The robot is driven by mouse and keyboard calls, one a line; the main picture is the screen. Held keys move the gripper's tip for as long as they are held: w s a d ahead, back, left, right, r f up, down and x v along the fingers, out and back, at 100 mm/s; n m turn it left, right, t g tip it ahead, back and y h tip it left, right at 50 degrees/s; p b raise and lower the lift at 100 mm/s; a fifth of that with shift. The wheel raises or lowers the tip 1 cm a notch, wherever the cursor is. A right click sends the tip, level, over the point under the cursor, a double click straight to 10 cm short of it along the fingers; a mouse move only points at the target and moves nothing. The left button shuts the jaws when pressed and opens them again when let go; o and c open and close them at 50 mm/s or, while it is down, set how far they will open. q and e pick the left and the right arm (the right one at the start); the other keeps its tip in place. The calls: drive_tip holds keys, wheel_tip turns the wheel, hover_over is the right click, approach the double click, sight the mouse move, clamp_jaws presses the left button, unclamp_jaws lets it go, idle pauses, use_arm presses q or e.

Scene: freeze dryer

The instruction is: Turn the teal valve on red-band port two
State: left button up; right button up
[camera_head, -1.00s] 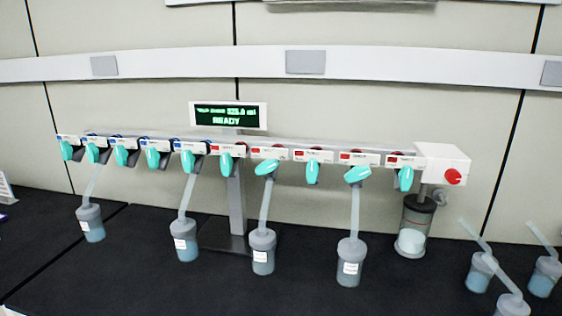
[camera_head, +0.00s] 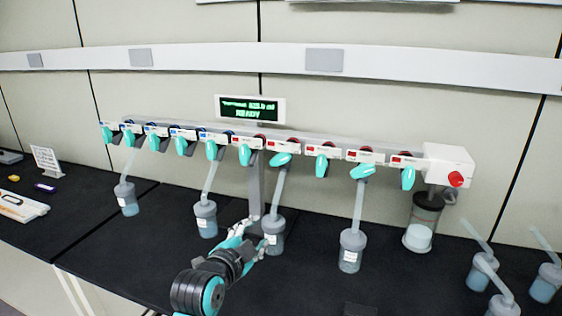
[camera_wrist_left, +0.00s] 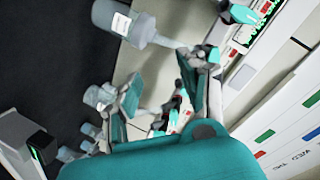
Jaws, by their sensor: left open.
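The manifold (camera_head: 345,153) carries a row of teal valves, the left ones with blue bands and the right ones with red bands. Counting red bands from the left, the second port's teal valve (camera_head: 280,159) is turned sideways, with a grey-capped flask (camera_head: 272,236) hanging below. The first red-band valve (camera_head: 245,154) points down. My left gripper (camera_head: 257,234) is open and empty, below the valve and in front of the flask. In the left wrist view its fingers (camera_wrist_left: 168,88) are spread, with flasks and teal valves beyond. My right gripper is not in view.
Other flasks hang at left (camera_head: 205,219) and right (camera_head: 352,250) of the gripper. Loose flasks (camera_head: 480,271) stand at the right.

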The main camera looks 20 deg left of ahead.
use_arm(q)
wheel_tip(320, 180, up, 10)
drive_tip(key=w+f+m+t, duration=0.1)
drive_tip(key=w+m+t, duration=0.1)
drive_tip(key=t, duration=0.1)
drive_tip(key=p, duration=0.5)
approach(281, 160)
drive_tip(key=w, duration=0.9)
drive_tip(key=shift+w+d+r, duration=0.15)
drive_tip(key=shift+w+r, duration=0.05)
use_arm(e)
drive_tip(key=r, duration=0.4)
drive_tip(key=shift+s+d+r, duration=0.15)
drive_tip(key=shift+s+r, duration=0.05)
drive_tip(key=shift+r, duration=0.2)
use_arm(q)
drive_tip(key=shift+c, duration=0.4)
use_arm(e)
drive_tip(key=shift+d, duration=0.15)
use_arm(q)
clamp_jaws()
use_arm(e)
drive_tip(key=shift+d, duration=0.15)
